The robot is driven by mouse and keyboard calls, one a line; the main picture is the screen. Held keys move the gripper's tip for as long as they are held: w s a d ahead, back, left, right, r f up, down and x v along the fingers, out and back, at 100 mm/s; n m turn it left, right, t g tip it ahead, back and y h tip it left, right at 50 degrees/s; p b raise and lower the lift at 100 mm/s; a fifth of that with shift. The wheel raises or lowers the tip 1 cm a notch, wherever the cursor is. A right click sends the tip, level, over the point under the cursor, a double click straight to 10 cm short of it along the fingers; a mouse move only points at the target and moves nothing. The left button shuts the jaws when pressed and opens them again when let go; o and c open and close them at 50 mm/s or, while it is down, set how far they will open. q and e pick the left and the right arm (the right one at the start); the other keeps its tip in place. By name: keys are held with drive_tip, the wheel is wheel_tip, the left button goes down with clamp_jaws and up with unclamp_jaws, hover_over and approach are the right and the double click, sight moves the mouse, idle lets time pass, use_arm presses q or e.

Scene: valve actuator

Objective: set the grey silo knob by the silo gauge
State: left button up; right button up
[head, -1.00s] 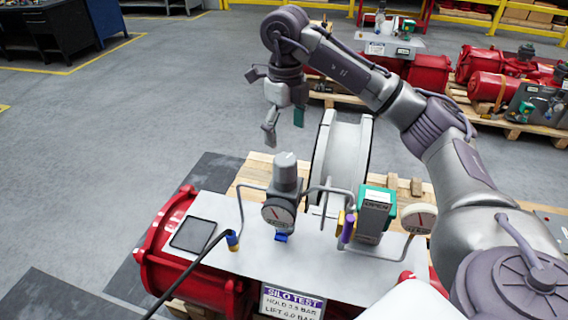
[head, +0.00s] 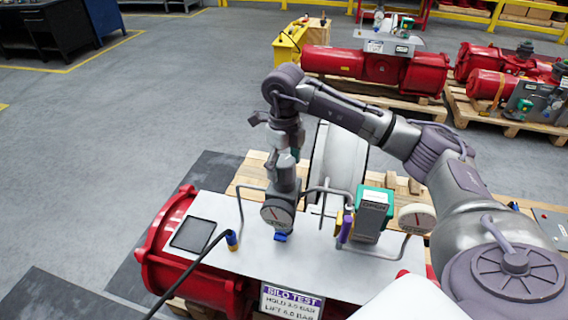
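The grey silo knob (head: 284,183) tops the regulator that carries the round white silo gauge (head: 278,212). The gauge faces me with a dark needle; its marks are too small to read. My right gripper (head: 285,162) points straight down at the top of the knob, with its fingers at or just above the knob's upper end. The fingers overlap the knob's top in the head view, so I cannot tell whether they touch it or how far apart they are. My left gripper is not in view.
A sign (head: 291,302) reads SILO TEST, hold and lift pressures in bar. A green box (head: 374,211), a purple-handled valve (head: 346,228) and a second gauge (head: 417,218) stand right of the regulator. A black tray (head: 193,234) lies left. A white flanged spool stands behind.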

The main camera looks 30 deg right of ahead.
drive_tip(key=c, duration=0.8)
drive_tip(key=shift+f+n+b, duration=0.15)
drive_tip(key=shift+n+b, duration=0.65)
drive_tip(key=shift+n, duration=0.6)
drive_tip(key=shift+r, duration=0.2)
drive_tip(key=o, duration=1.2)
